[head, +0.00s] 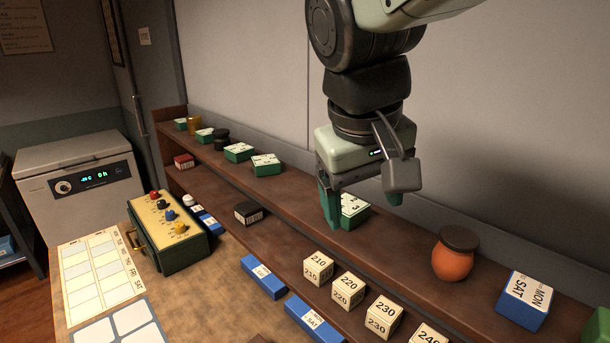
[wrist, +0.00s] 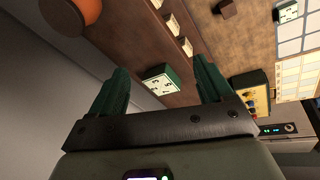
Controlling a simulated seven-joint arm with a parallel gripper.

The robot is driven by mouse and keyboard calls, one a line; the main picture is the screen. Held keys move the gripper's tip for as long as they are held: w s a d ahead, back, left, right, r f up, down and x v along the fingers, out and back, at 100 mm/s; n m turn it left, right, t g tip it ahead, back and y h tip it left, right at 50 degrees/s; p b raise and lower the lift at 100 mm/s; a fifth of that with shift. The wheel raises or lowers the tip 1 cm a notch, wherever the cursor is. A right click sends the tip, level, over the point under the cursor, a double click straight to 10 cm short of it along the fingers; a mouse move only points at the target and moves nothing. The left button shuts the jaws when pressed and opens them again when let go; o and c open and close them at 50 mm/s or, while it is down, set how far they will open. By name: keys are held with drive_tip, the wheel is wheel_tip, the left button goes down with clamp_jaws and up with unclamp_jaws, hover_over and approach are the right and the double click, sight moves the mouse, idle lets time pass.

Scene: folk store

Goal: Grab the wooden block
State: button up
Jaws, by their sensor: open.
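My gripper (head: 363,214) points down over the upper shelf, its two green fingers spread and nothing held. A green block with a white numbered face (head: 354,206) stands at the fingers, partly hidden by them. In the wrist view my gripper (wrist: 161,64) is open, and that green block (wrist: 161,80) shows between the fingers, beyond the tips. Cream cubes with printed numbers, such as 210 (head: 318,268) and 220 (head: 347,290), stand on the lower shelf. A plain brown block (wrist: 225,8) lies on the table in the wrist view. I cannot tell which is the wooden block.
Other green blocks (head: 267,165) line the upper shelf leftward. A button box (head: 170,230) stands on the table. The wall rises close behind the shelf.

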drive_tip(key=w+a+f+n+h, duration=0.2)
drive_tip(key=w+a+f, duration=0.15)
drive_tip(key=a, duration=0.35)
drive_tip(key=w+a+f+n+h, duration=0.1)
drive_tip(key=w+a+f+n, duration=0.15)
drive_tip(key=w+a, duration=0.35)
drive_tip(key=a+f+n+t+h, duration=0.1)
drive_tip(key=a+f+n+h, duration=0.25)
drive_tip(key=a+f, duration=0.55)
drive_tip(key=n+t+h, duration=0.4)
drive_tip(key=n+t, duration=0.5)
drive_tip(key=n, duration=0.6)
approach(264, 341)
drive_tip(key=shift+s+a+r, duration=0.15)
drive_tip(key=shift+a+r, duration=0.25)
drive_tip(key=shift+s+d+f, duration=0.1)
drive_tip(key=shift+f, duration=0.2)
drive_tip(key=shift+d+f, duration=0.1)
drive_tip(key=shift+d, duration=0.05)
drive_tip(key=x, duration=0.5)
drive_tip(key=shift+d, duration=0.15)
drive_tip(key=x, duration=0.5)
drive_tip(key=shift+w+f, duration=0.1)
drive_tip(key=shift+w, duration=0.2)
drive_tip(key=shift+c, duration=0.3)
